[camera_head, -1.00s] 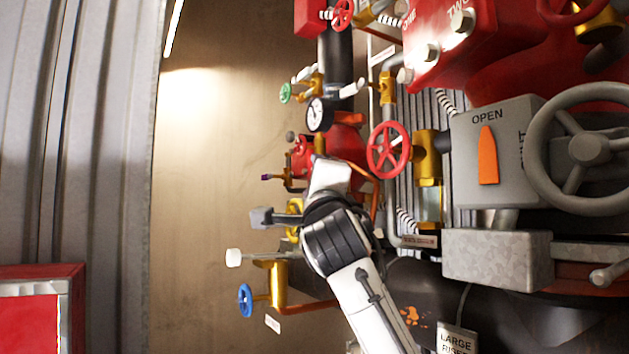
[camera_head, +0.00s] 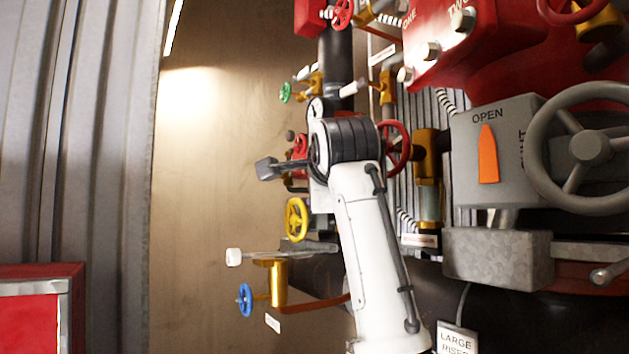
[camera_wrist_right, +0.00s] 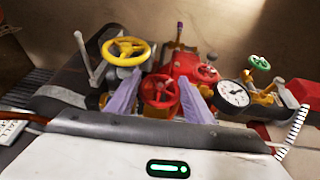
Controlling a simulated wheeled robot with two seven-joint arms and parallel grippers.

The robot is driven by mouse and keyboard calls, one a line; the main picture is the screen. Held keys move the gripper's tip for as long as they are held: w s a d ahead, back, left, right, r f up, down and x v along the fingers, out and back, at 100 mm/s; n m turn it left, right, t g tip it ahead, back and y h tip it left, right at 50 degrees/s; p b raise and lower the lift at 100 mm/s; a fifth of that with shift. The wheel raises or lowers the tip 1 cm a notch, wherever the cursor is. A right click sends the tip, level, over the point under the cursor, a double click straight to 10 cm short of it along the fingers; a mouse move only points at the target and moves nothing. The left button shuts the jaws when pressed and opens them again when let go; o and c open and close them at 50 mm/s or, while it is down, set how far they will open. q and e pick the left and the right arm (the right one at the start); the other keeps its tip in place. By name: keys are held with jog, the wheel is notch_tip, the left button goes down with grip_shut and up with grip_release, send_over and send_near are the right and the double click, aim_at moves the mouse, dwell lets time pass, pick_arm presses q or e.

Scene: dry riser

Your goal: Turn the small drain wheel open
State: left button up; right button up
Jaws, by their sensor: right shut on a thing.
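In the right wrist view a small red handwheel (camera_wrist_right: 160,91) lies between the two pale lavender fingers of my right gripper (camera_wrist_right: 160,78). The fingers are shut on it, one on each side of its rim. My left gripper is not in view.
A yellow wheel (camera_wrist_right: 125,50), another red wheel (camera_wrist_right: 207,73) and a pressure gauge (camera_wrist_right: 232,93) are close by. In the head view a blue wheel (camera_head: 245,300) sits lower, a larger red wheel (camera_head: 397,147) right of my wrist, and a big grey wheel (camera_head: 590,149) far right.

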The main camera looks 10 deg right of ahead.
jog(key=shift+g, duration=0.6)
jog(key=shift+f+n, duration=0.1)
jog(key=shift+n, duration=0.2)
jog(key=o, duration=1)
jog(key=shift+o, duration=0.2)
